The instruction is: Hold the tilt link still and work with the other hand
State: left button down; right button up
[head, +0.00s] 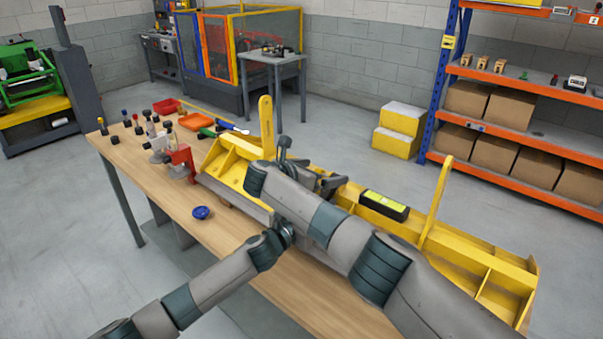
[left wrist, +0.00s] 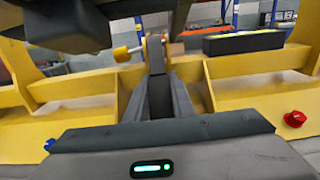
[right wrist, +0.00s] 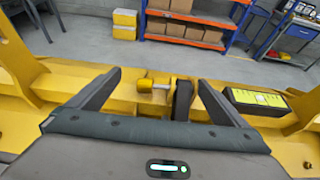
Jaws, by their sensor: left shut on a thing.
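The tilt link is a dark upright bar (left wrist: 155,52) at the middle of a yellow steel carrier (head: 345,190). My left gripper (left wrist: 160,82) is shut on the link in the left wrist view; in the head view my right arm hides its fingers. My right gripper (right wrist: 159,77) is open above the carrier, its fingers wide apart. Between them in the right wrist view stand the dark link (right wrist: 182,100) and a pin with a yellow knob (right wrist: 145,86). That knob also shows beside the link in the left wrist view (left wrist: 121,53).
A black level (head: 384,206) with a yellow-green top lies on the carrier, right of the link. Yellow uprights (head: 266,125) rise from the carrier.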

jog(key=v, duration=0.9)
jog(key=shift+s+a+r, duration=0.15)
jog(key=shift+s+a, duration=0.05)
jog(key=shift+a, duration=0.1)
jog(key=c, duration=1)
jog(key=shift+w+d+m, duration=0.1)
jog(key=shift+d+m, duration=0.05)
jog(key=shift+m, duration=0.15)
jog(key=c, duration=0.4)
jog(key=w+d+r+m+g+y, duration=0.1)
jog(key=d+r+m+g+y, duration=0.3)
jog(key=m, duration=1.2)
jog(key=shift+d+r+y, duration=0.75)
jog(key=shift+d+y, duration=1)
jog(key=shift+y, duration=0.75)
jog(key=shift+w+f, duration=0.1)
jog(key=shift+w, duration=0.1)
jog(key=shift+x, duration=5.9)
